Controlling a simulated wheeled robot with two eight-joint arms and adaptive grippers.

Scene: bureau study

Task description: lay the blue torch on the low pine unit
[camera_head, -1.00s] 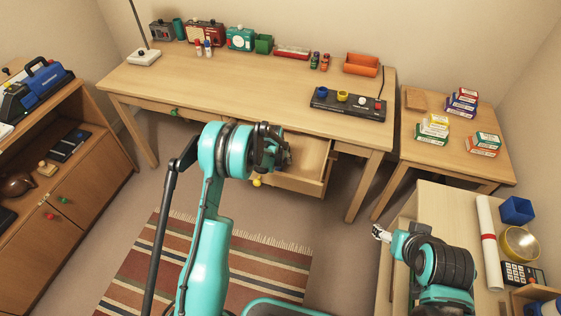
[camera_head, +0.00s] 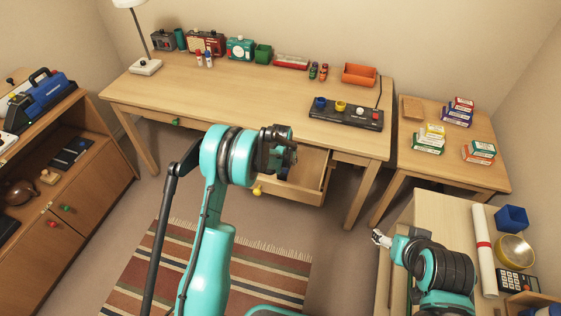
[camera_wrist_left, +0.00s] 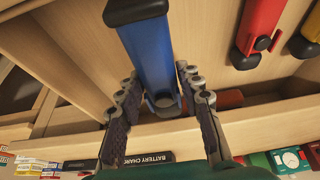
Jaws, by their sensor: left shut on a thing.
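The blue torch (camera_wrist_left: 151,52), with black ends, lies between the fingers of my left gripper (camera_wrist_left: 166,100) in the left wrist view. The gripper is shut on it. In the head view my left gripper (camera_head: 284,150) is over the open desk drawer (camera_head: 312,190); the torch is hidden there by the gripper and arm. A low pale wood unit (camera_head: 437,207), which looks like the pine unit, stands at the lower right. My right gripper (camera_head: 379,238) is by its left edge; its fingers are too small to read.
A red torch (camera_wrist_left: 258,28) and part of a yellow one (camera_wrist_left: 305,45) lie beside the blue torch. The pale unit bears a paper roll (camera_head: 483,250), blue box (camera_head: 512,218), bowl (camera_head: 515,250) and calculator (camera_head: 518,283). Its left part looks bare. The desk (camera_head: 230,92) stands behind the drawer.

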